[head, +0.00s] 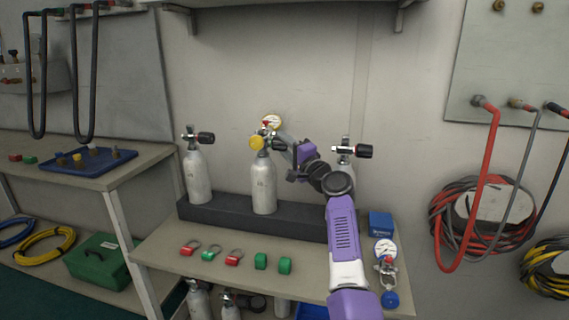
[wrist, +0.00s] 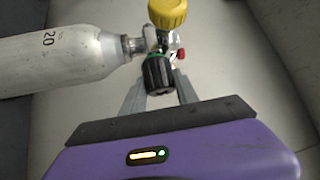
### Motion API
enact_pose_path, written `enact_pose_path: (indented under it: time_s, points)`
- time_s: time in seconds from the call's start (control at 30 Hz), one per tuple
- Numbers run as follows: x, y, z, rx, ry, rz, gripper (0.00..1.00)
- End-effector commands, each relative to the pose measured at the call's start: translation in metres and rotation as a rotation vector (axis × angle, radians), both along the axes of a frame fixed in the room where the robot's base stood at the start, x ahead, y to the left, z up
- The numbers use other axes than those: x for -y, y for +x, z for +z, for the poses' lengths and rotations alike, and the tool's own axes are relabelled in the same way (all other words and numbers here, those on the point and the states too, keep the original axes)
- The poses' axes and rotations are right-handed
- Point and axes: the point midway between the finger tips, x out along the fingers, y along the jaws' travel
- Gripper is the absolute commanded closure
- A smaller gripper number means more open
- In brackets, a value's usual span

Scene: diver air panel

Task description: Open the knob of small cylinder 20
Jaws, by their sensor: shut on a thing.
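Small cylinder 20 (head: 263,187) is the middle of three pale grey cylinders standing in a dark rack. It also shows in the wrist view (wrist: 70,60), lying sideways in the picture with the number 20 on it. Its black knob (wrist: 158,73) sits on the valve, between my fingertips. A yellow fitting (wrist: 167,13) is on the valve, and a round gauge (head: 271,121) shows above it. My gripper (wrist: 158,88) is shut on the black knob, one finger on each side. In the head view my arm reaches in from the right and partly covers the valve.
Left (head: 199,178) and right (head: 345,160) cylinders stand in the rack (head: 230,217), the right one partly behind my arm. Red and green tags (head: 233,257) lie along the bench front (head: 170,240). A blue box (head: 381,225) and a gauge (head: 385,250) are at the right end.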

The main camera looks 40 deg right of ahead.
Motion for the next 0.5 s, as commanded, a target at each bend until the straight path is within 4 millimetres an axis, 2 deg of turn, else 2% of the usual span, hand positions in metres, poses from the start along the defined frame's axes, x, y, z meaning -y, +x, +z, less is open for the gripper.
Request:
enact_pose_path:
  time_s: [0.03,0.5]
  points:
    - [-0.0004,0.0002,-0.0105,0.015,-0.015,0.002,1.0]
    - [0.0001,0.0002,-0.0108,0.139,-0.175,0.002,1.0]
